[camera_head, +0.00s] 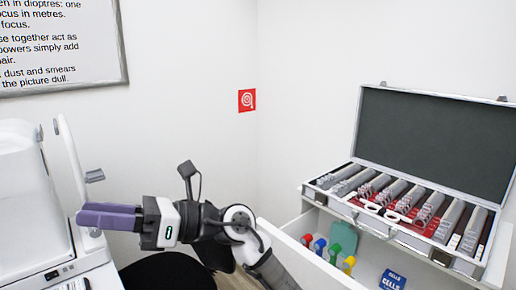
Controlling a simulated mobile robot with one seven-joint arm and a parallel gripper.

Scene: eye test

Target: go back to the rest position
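My gripper (82,213) is at the left of the head view, with its purple fingers pointing left. The two fingers lie against each other with no gap showing, and nothing is seen between them. The fingertips are in front of the white instrument at the left edge; I cannot tell whether they touch it. My arm runs from the gripper down to the right, past the front of the open drawer (292,233).
An open lens case (330,205) with rows of lenses stands at the right. The drawer holds coloured-handled items, a green piece (343,238) and a blue box (392,280). A white instrument (25,200) stands left. A black round seat (165,272) is below my arm.

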